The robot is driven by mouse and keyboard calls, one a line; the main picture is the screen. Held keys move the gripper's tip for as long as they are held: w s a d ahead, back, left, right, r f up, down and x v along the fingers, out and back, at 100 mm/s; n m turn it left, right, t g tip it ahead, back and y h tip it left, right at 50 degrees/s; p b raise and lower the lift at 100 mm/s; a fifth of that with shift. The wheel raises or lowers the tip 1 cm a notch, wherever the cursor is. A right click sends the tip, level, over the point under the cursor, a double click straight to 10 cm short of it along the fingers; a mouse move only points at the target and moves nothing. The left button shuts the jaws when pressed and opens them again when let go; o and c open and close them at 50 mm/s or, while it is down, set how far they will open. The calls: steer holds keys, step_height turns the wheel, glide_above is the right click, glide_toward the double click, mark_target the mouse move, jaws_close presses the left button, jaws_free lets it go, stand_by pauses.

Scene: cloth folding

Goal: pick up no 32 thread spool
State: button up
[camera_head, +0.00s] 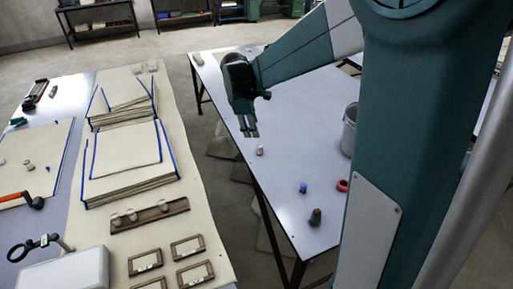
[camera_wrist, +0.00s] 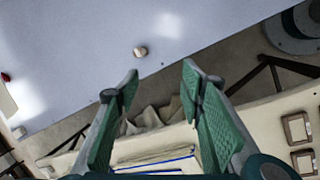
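A small cream spool (camera_head: 260,150) stands on the white table (camera_head: 300,120), near its left edge in the head view. A small beige spool-like piece (camera_wrist: 140,51) shows near the table edge in the wrist view, beyond the fingertips and apart from them. No number is readable on it, so I cannot tell whether it is no 32. My gripper (camera_head: 250,132) hangs above the table's left edge, close to the cream spool. In the wrist view my gripper (camera_wrist: 158,78) has its two green fingers wide apart with nothing between them.
A blue piece (camera_head: 303,188), a red ring (camera_head: 342,185), a dark brown cone-like piece (camera_head: 315,217) and a grey bucket (camera_head: 349,130) stand on the white table. A cloth-covered table (camera_head: 195,225) with stacked folders lies left across a gap. The white table's middle is clear.

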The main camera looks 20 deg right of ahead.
steer(key=w+d+f+n+g, duration=0.1)
steer(key=w+d+f+n, duration=0.2)
steer(key=w+f, duration=0.5)
steer(key=n+g+h, duration=0.1)
steer(key=n, duration=0.1)
glide_toward(260, 146)
step_height(260, 146, down, 2)
steer(key=shift+w+f+g+h, duration=0.1)
steer(key=shift+f+g+h, duration=0.15)
steer(key=shift+g+h, duration=0.05)
steer(key=shift+x, duration=1.3)
steer(key=shift+b+x, duration=0.75)
steer(key=shift+x, duration=1.85)
steer(key=shift+d, duration=0.1)
steer(key=shift+c, duration=0.5)
